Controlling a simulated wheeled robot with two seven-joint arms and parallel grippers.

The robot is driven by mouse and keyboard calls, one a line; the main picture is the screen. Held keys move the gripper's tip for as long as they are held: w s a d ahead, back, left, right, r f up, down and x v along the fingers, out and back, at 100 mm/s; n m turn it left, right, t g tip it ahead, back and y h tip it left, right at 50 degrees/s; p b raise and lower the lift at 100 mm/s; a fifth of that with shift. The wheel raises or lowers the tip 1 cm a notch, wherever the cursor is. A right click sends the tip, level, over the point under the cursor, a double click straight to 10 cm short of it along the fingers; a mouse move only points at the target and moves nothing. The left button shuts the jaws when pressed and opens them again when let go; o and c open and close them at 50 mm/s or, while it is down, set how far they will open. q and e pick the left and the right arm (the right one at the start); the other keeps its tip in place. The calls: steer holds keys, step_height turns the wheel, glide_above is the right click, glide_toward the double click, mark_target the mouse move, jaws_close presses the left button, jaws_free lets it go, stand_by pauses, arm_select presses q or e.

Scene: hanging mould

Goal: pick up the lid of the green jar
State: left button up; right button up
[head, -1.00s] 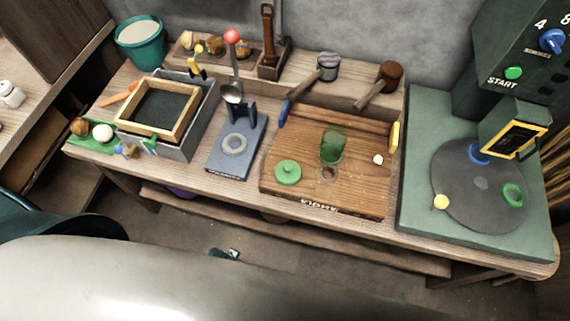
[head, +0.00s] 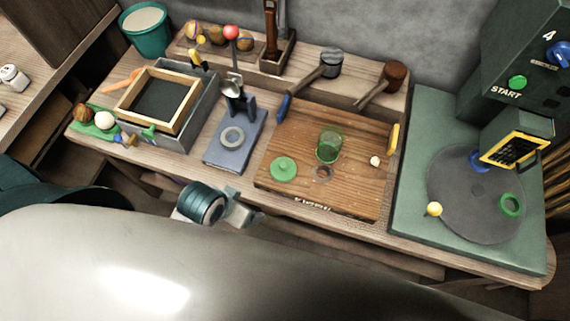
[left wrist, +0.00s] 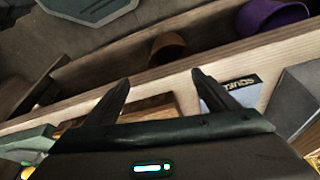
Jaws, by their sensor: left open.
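The green lid (head: 284,169), a round disc with a small knob, lies flat on the wooden board (head: 350,190), near its left front part. The translucent green jar (head: 329,146) stands on the board to the lid's right and a little behind, apart from it. My left gripper (left wrist: 160,80) is open and empty, its two dark fingers spread in the left wrist view. In the head view my left arm shows in front of the table's front edge, left of and nearer than the lid. The lid is not seen in the left wrist view. My right gripper is in no view.
A blue-grey stand with a ring (head: 232,137) sits left of the board. A small clear ring (head: 322,173) and a pale lump (head: 375,161) lie on the board. A green machine base with a grey turntable (head: 470,190) stands right. A purple bowl (left wrist: 272,14) is below the tabletop.

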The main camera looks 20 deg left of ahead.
mark_target(283, 165)
arm_select(q)
steer(key=w+d+r+m+h, duration=0.1)
steer(key=w+d+r, duration=0.1)
steer(key=d, duration=0.1)
steer(key=w+d+r+m+h, duration=0.1)
steer(key=w+d+r+m, duration=0.1)
steer(key=w+d+r, duration=0.1)
steer(key=w+d+r+m+h, duration=0.1)
steer(key=w+d+r+m, duration=0.1)
steer(key=w+d, duration=0.1)
steer(key=shift+w+d+r+t, duration=0.1)
steer(key=shift+d+r+t, duration=0.05)
steer(key=shift+d, duration=0.25)
steer(key=shift+w+d+r+t, duration=0.1)
steer(key=shift+d+r+t, duration=0.05)
steer(key=shift+d, duration=0.25)
steer(key=w+d+r+m+g+h, duration=0.1)
steer(key=w+d+r+m+g, duration=0.15)
steer(key=d+r+m, duration=0.4)
steer(key=w+a+r+m+g+y, duration=0.1)
steer(key=w+a+r+m+y, duration=0.2)
steer(key=a+r+m+y, duration=0.2)
steer(key=a+m, duration=0.3)
steer(key=a, duration=0.2)
steer(key=shift+r+g, duration=0.15)
steer(key=shift+g, duration=0.2)
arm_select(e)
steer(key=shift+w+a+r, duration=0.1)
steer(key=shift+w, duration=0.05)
